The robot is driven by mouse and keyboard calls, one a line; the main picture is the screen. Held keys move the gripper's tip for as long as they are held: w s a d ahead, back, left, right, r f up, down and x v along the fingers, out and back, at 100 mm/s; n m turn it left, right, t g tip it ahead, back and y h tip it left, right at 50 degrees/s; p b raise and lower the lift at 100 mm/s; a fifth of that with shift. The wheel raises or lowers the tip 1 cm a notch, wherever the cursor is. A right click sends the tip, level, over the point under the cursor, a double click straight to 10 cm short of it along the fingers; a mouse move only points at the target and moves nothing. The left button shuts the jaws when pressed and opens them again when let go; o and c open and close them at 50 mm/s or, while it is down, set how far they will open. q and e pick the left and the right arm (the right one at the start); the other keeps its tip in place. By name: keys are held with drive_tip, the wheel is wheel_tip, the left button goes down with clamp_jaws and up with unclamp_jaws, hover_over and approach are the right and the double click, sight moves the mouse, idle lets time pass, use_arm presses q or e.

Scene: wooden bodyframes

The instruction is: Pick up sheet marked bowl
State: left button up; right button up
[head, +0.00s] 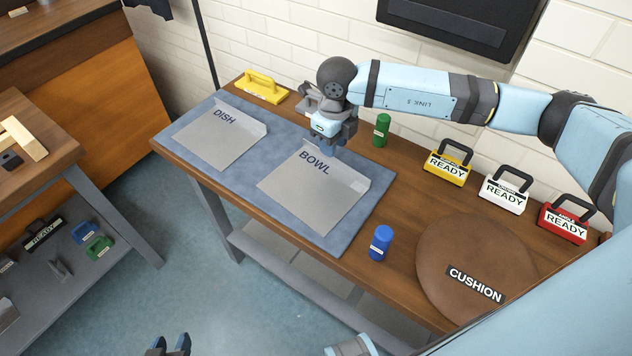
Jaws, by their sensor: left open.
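A similar sheet marked DISH (213,140) lies to the left on the same mat. My left gripper (169,345) is at the bottom edge of the view, open and empty, away from the bench.
A yellow handled tool (262,87), a green cylinder (382,130) and a blue cylinder (381,243) stand around the mat. Yellow (447,166), white (504,194) and red (564,224) READY boxes line the wall. A round brown cushion (470,250) lies at right.

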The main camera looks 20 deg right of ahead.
sight(313, 183)
drive_tip(key=f, duration=0.5)
drive_tip(key=shift+s+d, duration=0.2)
drive_tip(key=shift+s, duration=0.05)
clamp_jaws()
drive_tip(key=shift+r, duration=0.1)
drive_tip(key=shift+r, duration=0.1)
